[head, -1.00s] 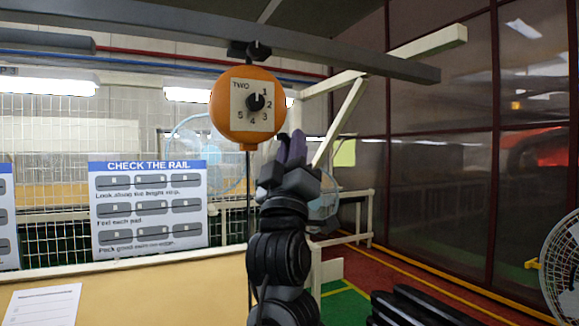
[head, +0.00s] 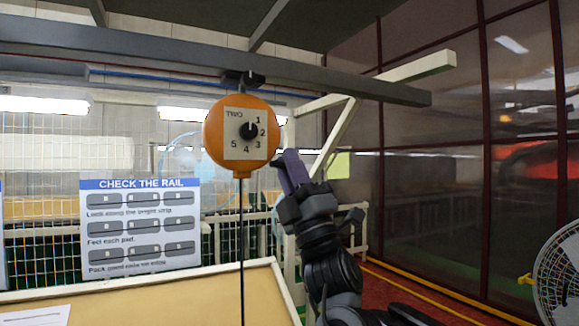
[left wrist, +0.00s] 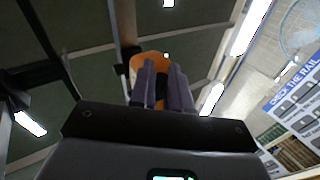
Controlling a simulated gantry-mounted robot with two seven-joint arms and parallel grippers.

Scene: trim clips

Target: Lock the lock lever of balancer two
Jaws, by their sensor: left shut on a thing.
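Balancer two (head: 214,146) is a round orange housing hanging from the overhead beam, with a pale dial plate (head: 236,153) marked TWO and 1 to 5 and a black knob (head: 248,131). A cable runs down from it. My left gripper (head: 282,162) is at its lower right edge, purple fingers pointing up and left. A small dark piece, apparently the lock lever (head: 274,162), shows at the fingertips. The left wrist view shows the fingers (left wrist: 163,68) in front of the orange housing (left wrist: 149,58), closed on a dark piece between them. The lever is mostly hidden. My right gripper is not seen.
A grey beam (head: 345,82) crosses above the balancer, with a pale bracket (head: 338,135) behind to the right. A sign reading CHECK THE RAIL (head: 141,228) stands left over a tan board (head: 190,296). A fan (head: 558,275) is at the right edge.

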